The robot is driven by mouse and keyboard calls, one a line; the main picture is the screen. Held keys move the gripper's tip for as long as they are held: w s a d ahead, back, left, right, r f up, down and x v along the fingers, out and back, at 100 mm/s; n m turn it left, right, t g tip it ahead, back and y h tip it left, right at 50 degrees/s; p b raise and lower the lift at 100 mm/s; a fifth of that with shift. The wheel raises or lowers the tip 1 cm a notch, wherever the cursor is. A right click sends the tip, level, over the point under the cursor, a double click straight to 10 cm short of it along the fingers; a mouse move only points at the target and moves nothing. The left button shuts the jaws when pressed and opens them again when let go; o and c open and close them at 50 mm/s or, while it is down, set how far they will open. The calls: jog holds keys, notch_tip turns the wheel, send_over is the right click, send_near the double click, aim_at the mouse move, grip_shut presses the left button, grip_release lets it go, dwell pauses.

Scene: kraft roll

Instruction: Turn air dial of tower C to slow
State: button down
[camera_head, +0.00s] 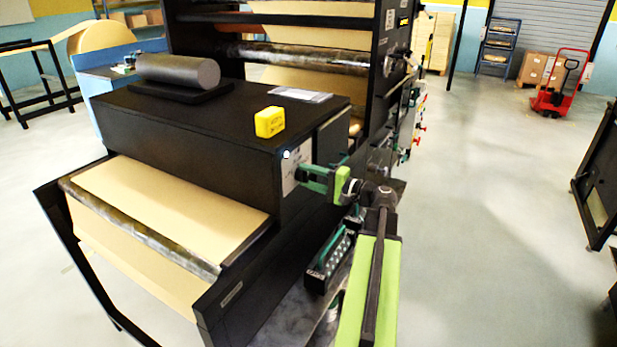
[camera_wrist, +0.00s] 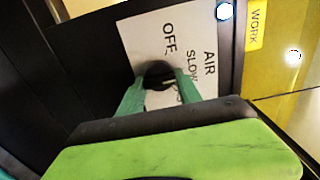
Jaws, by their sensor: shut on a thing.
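The air dial (camera_wrist: 157,72) is a dark round knob on a white label plate (camera_wrist: 140,33), seen in the wrist view. The plate reads AIR, OFF and SLOW, and a further word is partly hidden by my finger. My gripper (camera_wrist: 160,84) is shut on the dial, one green finger on each side. Which mark the dial points to cannot be told. In the head view my gripper (camera_head: 306,179) reaches the white plate (camera_head: 290,176) on the end face of a black machine housing (camera_head: 190,125); the dial is hidden there. No tower letter is readable.
A yellow box (camera_head: 269,122), a grey roller (camera_head: 178,70) and a pale sheet (camera_head: 300,95) lie on the housing. Brown paper (camera_head: 170,205) runs out in front. Open floor (camera_head: 480,200) lies right, with a red pallet truck (camera_head: 562,95) behind.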

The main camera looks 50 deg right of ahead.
jog(key=c, duration=0.8)
grip_release()
jog(key=v, duration=1.7)
jog(key=shift+s, duration=0.25)
jog(key=shift+f, duration=0.1)
